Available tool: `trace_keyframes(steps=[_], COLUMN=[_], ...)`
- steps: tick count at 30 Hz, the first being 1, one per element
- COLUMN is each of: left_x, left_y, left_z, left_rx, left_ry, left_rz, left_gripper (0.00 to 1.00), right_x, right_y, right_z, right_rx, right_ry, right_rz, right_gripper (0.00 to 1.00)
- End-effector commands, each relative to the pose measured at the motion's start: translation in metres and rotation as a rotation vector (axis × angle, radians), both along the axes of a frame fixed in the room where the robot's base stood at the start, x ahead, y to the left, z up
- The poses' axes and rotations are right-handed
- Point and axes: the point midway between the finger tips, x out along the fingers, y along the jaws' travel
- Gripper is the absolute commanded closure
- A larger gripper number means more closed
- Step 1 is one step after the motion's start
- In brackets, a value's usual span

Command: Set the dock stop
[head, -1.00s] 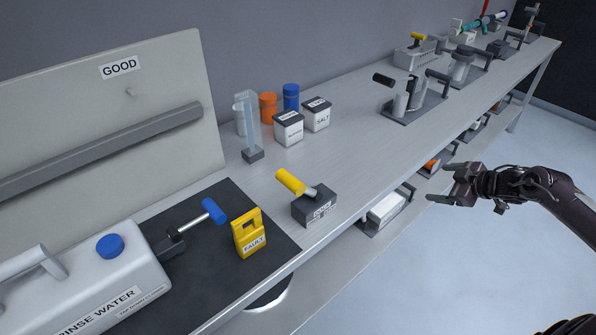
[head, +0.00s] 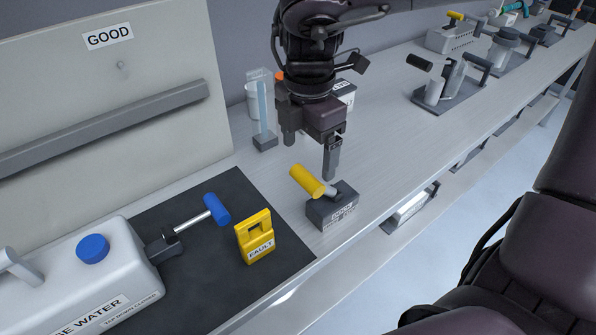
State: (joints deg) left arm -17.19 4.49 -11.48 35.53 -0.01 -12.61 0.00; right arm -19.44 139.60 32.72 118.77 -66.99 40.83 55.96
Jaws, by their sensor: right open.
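The dark grey block (head: 337,209) that looks like the dock stop sits at the bench's front edge, just right of the black mat. Its label is too small to read surely. Its lever has a yellow grip (head: 307,181) that slants up toward the left. My right gripper (head: 311,152) points down above the bench, just behind the lever. It is open and empty, with its fingers apart, and one finger is close to the yellow grip. I cannot tell whether they touch. My left gripper is not in view.
A yellow FAULT tag (head: 255,237) stands on the black mat (head: 204,279), beside the white rinse water container (head: 107,268) with its blue-handled tap (head: 216,209). A clear tube stand (head: 262,115) and jars, partly hidden by my arm, stand behind. Clamped fittings (head: 447,87) stand farther right.

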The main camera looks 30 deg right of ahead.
Motion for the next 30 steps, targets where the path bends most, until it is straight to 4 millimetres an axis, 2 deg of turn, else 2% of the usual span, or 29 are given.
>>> trace_keyframes(steps=[6, 12, 17, 23, 26, 30], left_x=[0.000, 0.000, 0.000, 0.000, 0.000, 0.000], left_y=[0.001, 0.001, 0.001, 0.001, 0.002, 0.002], left_z=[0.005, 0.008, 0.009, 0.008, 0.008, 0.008], left_rx=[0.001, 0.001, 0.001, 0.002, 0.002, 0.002], left_ry=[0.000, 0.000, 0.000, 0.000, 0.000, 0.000], left_rz=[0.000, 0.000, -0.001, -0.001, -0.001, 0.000], left_gripper=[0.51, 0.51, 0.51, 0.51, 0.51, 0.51], right_x=[-0.001, 0.000, 0.000, 0.001, 0.001, 0.001], right_y=[0.000, 0.000, 0.000, 0.000, 0.000, 0.000], right_z=[-0.034, -0.060, -0.069, -0.069, -0.069, -0.069], right_rx=[0.005, 0.005, 0.005, 0.005, 0.005, 0.005], right_ry=[0.004, 0.001, -0.002, -0.004, -0.004, -0.004], right_rz=[0.000, 0.001, 0.000, 0.000, 0.000, 0.000], right_gripper=[0.15, 0.15, 0.15, 0.15, 0.24, 0.42])
